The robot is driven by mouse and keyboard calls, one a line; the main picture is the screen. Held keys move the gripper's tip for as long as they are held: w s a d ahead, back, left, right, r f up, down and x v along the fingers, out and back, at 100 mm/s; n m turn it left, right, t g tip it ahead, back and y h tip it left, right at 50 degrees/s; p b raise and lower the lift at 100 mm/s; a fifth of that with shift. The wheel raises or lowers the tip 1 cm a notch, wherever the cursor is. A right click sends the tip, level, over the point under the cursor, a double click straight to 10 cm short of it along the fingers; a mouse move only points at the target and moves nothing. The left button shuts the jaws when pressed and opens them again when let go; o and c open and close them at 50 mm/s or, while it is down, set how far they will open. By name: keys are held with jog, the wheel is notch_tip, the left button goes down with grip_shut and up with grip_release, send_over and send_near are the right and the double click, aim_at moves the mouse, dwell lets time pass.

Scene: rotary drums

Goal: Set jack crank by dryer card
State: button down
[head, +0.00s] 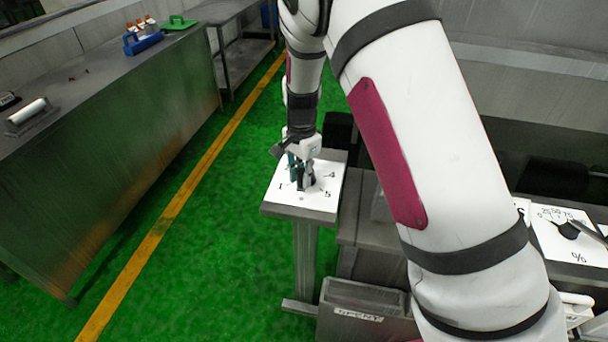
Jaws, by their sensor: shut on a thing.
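The jack crank is mostly hidden behind my fingers on a small pedestal with a white numbered plate (318,196). My gripper (302,180) reaches down over the middle of this plate and is shut on the crank. A dark part and a teal part show at the fingers; I cannot tell which belong to the crank. The figures 1, 4 and 5 can be made out around it, but the crank's setting cannot be read. No card marked for the dryer can be made out.
A white percent dial (572,240) with a black pointer lies at the right. A grey bin (362,312) with a label stands below the pedestal. A long metal bench (120,90) at the left carries bottles, a blue holder and a green tool. Green floor lies between.

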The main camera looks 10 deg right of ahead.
jog(key=shift+a, duration=0.15)
jog(key=c, duration=1.4)
grip_release()
jog(key=shift+r, duration=0.15)
notch_tip(320, 180, up, 12)
